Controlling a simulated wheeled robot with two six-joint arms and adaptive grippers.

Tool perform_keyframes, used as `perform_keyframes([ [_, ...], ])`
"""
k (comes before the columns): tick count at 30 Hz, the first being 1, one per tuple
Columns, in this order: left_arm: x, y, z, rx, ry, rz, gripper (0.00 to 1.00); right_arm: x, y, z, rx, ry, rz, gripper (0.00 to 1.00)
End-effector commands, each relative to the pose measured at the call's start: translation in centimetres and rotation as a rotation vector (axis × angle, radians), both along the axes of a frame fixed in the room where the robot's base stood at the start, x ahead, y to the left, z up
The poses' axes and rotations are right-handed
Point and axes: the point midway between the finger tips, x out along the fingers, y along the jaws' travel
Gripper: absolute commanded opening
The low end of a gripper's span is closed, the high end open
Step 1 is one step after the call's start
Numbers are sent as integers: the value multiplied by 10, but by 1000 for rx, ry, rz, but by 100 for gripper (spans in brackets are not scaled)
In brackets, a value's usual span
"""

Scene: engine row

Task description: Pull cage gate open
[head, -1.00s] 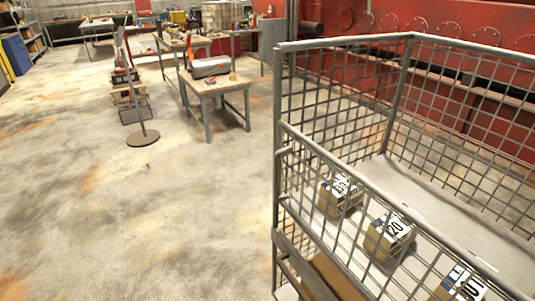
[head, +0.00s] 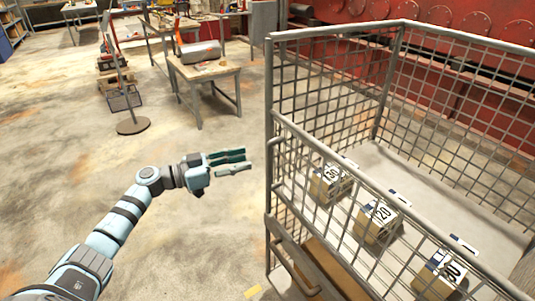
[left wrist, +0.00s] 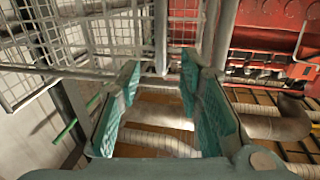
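The grey wire cage (head: 396,70) stands on the right in the head view. Its near side is a lower mesh panel with a tubular top rail, the cage gate (head: 345,167), which stands upright along the cage's front. A bent bar (head: 289,268) shows low at its left end. My left gripper (head: 246,161) is open and empty, just left of the cage's left corner post, apart from it as far as I can tell. In the left wrist view its two green fingers (left wrist: 160,68) are spread, with grey bars and mesh beyond them. My right gripper is out of view.
Several numbered boxes (head: 377,222) stand inside the cage behind the gate. A small work table (head: 203,72) and a round-based stand (head: 133,127) are farther back. A red wall (head: 470,60) runs behind.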

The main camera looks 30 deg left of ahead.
Motion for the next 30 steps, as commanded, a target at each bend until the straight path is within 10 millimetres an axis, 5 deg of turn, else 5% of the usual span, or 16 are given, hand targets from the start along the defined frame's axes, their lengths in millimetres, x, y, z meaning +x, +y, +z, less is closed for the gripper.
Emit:
perform_keyframes([
  [9, 55, -48, 0, -4, 0, 2, 33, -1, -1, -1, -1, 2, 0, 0],
  [20, 62, -55, -1, -1, 1, 3, 33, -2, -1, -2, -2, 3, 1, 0],
  [26, 62, -55, -1, -1, 1, 3, 3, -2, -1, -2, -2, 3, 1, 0],
  [30, 62, -55, -1, -1, 1, 3, 0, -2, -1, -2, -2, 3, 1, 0],
])
